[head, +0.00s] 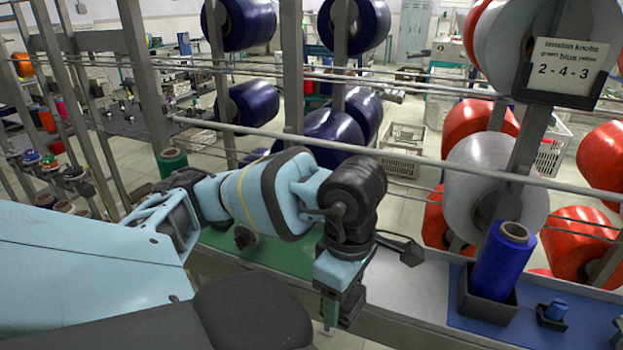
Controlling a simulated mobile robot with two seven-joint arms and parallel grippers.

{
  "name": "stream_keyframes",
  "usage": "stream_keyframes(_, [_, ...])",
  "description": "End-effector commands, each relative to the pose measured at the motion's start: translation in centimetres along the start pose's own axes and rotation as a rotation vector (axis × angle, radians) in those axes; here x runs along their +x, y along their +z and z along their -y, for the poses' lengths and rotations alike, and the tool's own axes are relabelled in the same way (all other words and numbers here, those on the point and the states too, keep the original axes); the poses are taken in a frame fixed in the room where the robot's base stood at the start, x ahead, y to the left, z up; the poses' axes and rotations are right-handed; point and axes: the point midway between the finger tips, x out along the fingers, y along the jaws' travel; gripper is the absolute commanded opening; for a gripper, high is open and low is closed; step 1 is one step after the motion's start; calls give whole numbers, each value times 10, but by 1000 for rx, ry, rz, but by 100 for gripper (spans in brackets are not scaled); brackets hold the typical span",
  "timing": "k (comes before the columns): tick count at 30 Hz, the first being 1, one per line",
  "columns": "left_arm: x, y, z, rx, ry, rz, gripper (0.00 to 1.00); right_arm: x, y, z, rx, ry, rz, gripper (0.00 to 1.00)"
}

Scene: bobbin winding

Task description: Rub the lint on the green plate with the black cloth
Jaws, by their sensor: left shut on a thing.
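The green plate (284,257) lies flat on the long ledge, partly hidden behind my left arm. My left gripper (338,315) points down in front of the ledge, to the right of the plate's visible part. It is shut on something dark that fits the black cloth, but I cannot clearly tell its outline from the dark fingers. I cannot make out any lint on the visible part of the plate. My right gripper is not in view.
A horizontal rail (420,160) and upright posts stand behind the ledge. Large blue and red spools hang beyond. A green-wrapped bobbin (173,161) stands left.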

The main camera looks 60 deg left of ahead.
Motion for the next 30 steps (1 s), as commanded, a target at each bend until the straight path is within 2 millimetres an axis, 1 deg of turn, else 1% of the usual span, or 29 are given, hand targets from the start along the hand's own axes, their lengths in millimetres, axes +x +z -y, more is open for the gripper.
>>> stream_keyframes(21, [49, 64, -15, 1422, -2, 10, 43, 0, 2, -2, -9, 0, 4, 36])
stream_keyframes(24, [55, 72, -16, 1602, 0, 5, 43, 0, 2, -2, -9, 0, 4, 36])
stream_keyframes(27, [59, 78, -16, 1747, -1, 0, 43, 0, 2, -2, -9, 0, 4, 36])
stream_keyframes(30, [63, 82, -17, 1848, 0, -4, 43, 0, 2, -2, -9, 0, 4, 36])
